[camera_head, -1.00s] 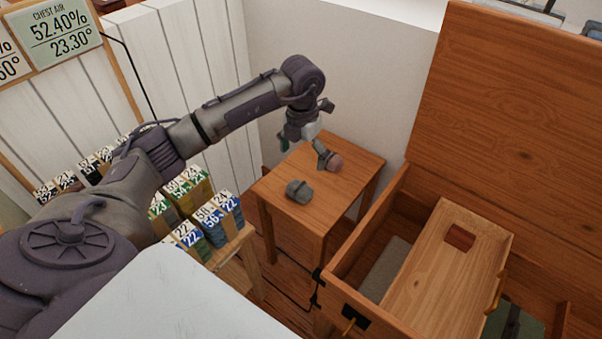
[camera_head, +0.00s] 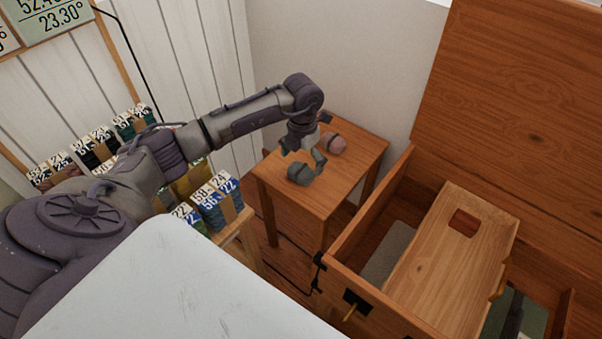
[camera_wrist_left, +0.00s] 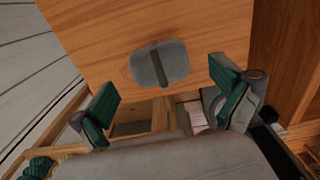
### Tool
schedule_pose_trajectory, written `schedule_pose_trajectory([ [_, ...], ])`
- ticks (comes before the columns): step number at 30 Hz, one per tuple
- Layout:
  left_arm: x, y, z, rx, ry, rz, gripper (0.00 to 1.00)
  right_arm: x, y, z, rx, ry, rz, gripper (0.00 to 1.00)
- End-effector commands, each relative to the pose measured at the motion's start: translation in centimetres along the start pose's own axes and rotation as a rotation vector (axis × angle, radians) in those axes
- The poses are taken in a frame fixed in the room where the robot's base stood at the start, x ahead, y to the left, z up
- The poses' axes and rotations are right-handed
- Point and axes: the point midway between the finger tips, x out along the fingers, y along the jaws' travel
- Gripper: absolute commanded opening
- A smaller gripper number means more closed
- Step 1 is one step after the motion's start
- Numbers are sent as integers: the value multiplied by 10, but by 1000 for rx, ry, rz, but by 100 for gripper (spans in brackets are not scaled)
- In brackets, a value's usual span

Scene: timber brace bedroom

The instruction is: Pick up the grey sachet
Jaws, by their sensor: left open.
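The grey sachet (camera_head: 299,174) lies on the small wooden table, near its front left part. In the left wrist view the sachet (camera_wrist_left: 174,62) is a rounded grey pad with a dark band across its middle. My left gripper (camera_head: 306,157) is open above the table, close to the sachet, with a fingertip partly overlapping it in the head view. In the wrist view the left gripper's fingers (camera_wrist_left: 166,98) are spread wide, and the sachet shows beyond the gap between them. Nothing is between the fingers. My right gripper is in neither view.
A pinkish sachet (camera_head: 333,144) with a dark band lies farther back on the small table (camera_head: 347,178). An open wooden chest (camera_head: 345,230) with a sliding tray (camera_head: 455,240) stands at right. Labelled bundles (camera_head: 222,204) fill a rack at left. A pale surface (camera_head: 170,285) is in front.

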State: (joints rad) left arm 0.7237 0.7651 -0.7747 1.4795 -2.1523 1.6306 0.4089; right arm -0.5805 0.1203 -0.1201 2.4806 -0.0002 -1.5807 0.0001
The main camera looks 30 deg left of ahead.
Motion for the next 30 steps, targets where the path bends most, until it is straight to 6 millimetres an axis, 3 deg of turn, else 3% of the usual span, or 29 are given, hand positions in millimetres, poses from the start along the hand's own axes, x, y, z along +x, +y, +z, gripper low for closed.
schedule_pose_trajectory([
  [1, 12, 1, -3, 0, 4, 0, 100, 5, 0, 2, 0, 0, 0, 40],
  [6, 34, 1, -3, -1, 2, -1, 100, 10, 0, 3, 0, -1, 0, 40],
  [13, 35, 2, -3, 0, 0, 0, 100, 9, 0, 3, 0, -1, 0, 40],
  [24, 35, 2, -3, 0, 0, 0, 43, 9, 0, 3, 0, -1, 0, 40],
  [30, 34, 2, -3, 0, 0, 1, 43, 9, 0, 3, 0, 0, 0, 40],
])
